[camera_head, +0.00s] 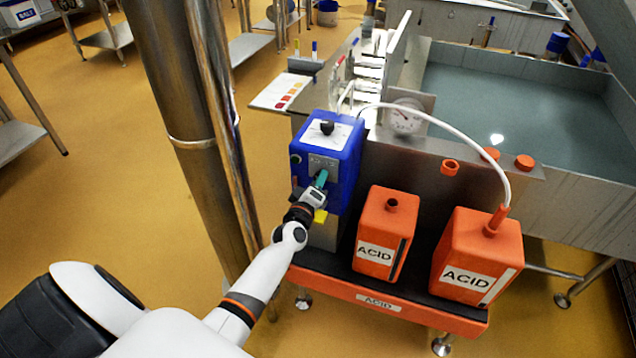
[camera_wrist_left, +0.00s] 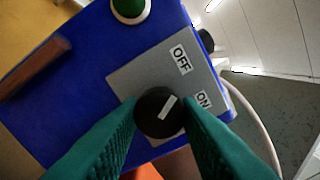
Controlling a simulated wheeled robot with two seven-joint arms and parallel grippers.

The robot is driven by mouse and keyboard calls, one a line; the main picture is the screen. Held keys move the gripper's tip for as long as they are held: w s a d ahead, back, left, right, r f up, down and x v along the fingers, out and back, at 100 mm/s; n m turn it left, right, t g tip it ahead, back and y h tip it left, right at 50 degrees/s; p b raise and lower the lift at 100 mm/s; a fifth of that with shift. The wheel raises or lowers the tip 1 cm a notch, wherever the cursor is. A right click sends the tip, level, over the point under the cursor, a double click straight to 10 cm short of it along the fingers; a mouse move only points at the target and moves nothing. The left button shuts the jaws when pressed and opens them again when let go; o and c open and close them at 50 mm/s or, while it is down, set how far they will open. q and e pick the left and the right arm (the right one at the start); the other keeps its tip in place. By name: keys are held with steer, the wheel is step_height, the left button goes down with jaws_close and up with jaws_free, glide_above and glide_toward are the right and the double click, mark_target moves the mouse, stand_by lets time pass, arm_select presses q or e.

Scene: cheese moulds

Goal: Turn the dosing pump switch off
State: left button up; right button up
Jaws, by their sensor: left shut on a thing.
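The dosing pump is a blue box (camera_head: 347,158) on the red stand; its blue front also fills much of the left wrist view (camera_wrist_left: 70,105). Its switch is a round black knob (camera_wrist_left: 152,103) with a white line, on a grey plate with an OFF label (camera_wrist_left: 180,59) and an ON label (camera_wrist_left: 203,100). The white line points up and right, between the directions of the two labels. My left gripper (camera_head: 321,179) is at the pump's front, its teal fingers (camera_wrist_left: 160,122) shut on the knob from both sides. In the head view the gripper hides the knob. My right gripper is not in view.
A green button (camera_wrist_left: 130,8) and a red-brown bar (camera_wrist_left: 38,68) are near the knob. Two orange ACID containers (camera_head: 381,225) (camera_head: 478,250) stand right of the pump, a white hose (camera_head: 470,125) rising from the right one. A steel column (camera_head: 180,110) stands close left of my arm.

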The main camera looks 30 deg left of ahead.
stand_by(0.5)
arm_select(q)
steer(key=o, duration=1)
steer(key=shift+c, duration=0.2)
steer(key=v, duration=1.2)
steer(key=shift+f, duration=0.15)
